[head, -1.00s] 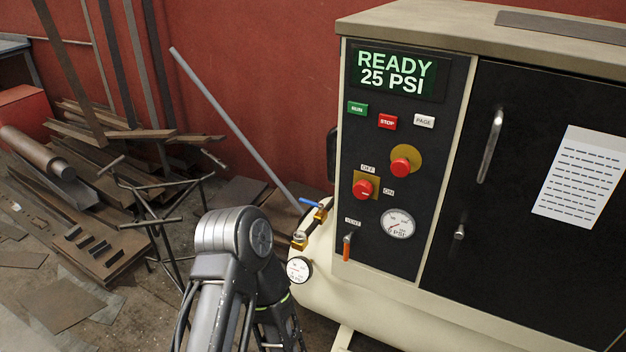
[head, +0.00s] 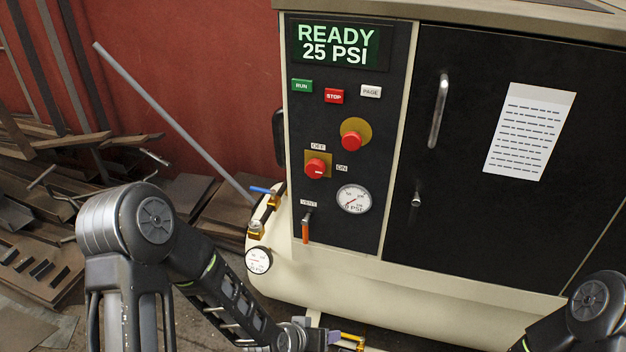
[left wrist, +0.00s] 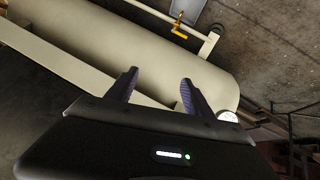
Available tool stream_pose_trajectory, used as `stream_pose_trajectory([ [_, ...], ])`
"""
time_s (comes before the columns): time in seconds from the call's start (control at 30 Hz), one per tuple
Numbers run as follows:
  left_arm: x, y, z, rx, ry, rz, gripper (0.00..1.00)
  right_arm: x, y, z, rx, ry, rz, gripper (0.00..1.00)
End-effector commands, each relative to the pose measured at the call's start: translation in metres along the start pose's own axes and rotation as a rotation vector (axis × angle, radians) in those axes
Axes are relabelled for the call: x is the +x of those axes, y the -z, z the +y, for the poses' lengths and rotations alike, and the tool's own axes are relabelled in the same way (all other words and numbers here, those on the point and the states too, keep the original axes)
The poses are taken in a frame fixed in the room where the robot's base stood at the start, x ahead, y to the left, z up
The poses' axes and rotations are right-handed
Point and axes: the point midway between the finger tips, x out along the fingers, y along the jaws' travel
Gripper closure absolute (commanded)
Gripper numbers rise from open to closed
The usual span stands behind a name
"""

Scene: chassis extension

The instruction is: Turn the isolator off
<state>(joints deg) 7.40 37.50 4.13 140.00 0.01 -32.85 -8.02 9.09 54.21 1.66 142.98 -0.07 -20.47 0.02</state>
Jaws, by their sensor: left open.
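The isolator is a red rotary knob (head: 316,168) on a yellow plate, with OFF printed above it and ON to its right, on the black control panel (head: 300,120) in the head view. Its white mark points right, toward ON. My left arm comes in at the lower left, and my left gripper (head: 345,342) is partly cut off at the bottom edge, below the panel. In the left wrist view the left gripper (left wrist: 158,88) is open and empty, facing the cream tank (left wrist: 130,60). Of my right arm only a joint shows at the lower right; its gripper is out of frame.
The display (head: 337,44) reads READY 25 PSI. A red emergency knob (head: 351,141), a gauge (head: 353,199) and an orange vent lever (head: 305,231) surround the isolator. A blue-handled valve (head: 262,190) sits left of the panel. Scrap metal lies at left.

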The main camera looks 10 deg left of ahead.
Motion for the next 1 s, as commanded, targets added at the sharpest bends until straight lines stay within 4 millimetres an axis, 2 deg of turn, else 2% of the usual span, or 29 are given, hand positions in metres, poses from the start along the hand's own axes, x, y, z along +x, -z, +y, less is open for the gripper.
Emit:
stream_pose_trajectory([
  [0.03, -0.005, 0.053, -0.003, 0.048, 0.009, 0.149, 0.39, 0.012, 0.000, 0.005, 0.000, 0.000, 0.000, 0.64],
  [0.07, -0.013, 0.084, -0.002, 0.077, 0.015, 0.234, 0.39, 0.016, 0.000, 0.006, 0.000, 0.000, 0.000, 0.64],
  [0.1, -0.027, 0.124, -0.001, 0.115, 0.026, 0.344, 0.39, 0.020, 0.000, 0.008, -0.001, 0.000, 0.001, 0.64],
  [0.17, -0.056, 0.178, 0.002, 0.168, 0.047, 0.503, 0.39, 0.026, 0.000, 0.010, -0.001, 0.000, 0.001, 0.64],
  [0.2, -0.076, 0.208, 0.004, 0.199, 0.062, 0.599, 0.39, 0.029, 0.000, 0.012, -0.001, 0.000, 0.001, 0.64],
  [0.3, -0.125, 0.263, 0.011, 0.258, 0.096, 0.786, 0.39, 0.035, 0.000, 0.014, -0.001, 0.000, 0.001, 0.64],
  [0.33, -0.137, 0.274, 0.013, 0.270, 0.105, 0.828, 0.39, 0.036, 0.000, 0.014, -0.001, 0.000, 0.001, 0.64],
  [0.4, -0.158, 0.291, 0.016, 0.289, 0.120, 0.894, 0.39, 0.038, 0.000, 0.015, -0.001, 0.000, 0.001, 0.64],
  [0.5, -0.170, 0.300, 0.018, 0.300, 0.129, 0.931, 0.39, 0.038, 0.000, 0.015, -0.001, 0.000, 0.002, 0.64],
  [0.83, -0.169, 0.301, 0.018, 0.299, 0.128, 0.928, 0.39, 0.036, 0.000, 0.014, -0.001, 0.000, 0.002, 0.64],
  [1.0, -0.161, 0.312, 0.018, 0.299, 0.127, 0.926, 0.39, 0.034, 0.000, 0.013, -0.001, 0.000, 0.002, 0.64],
])
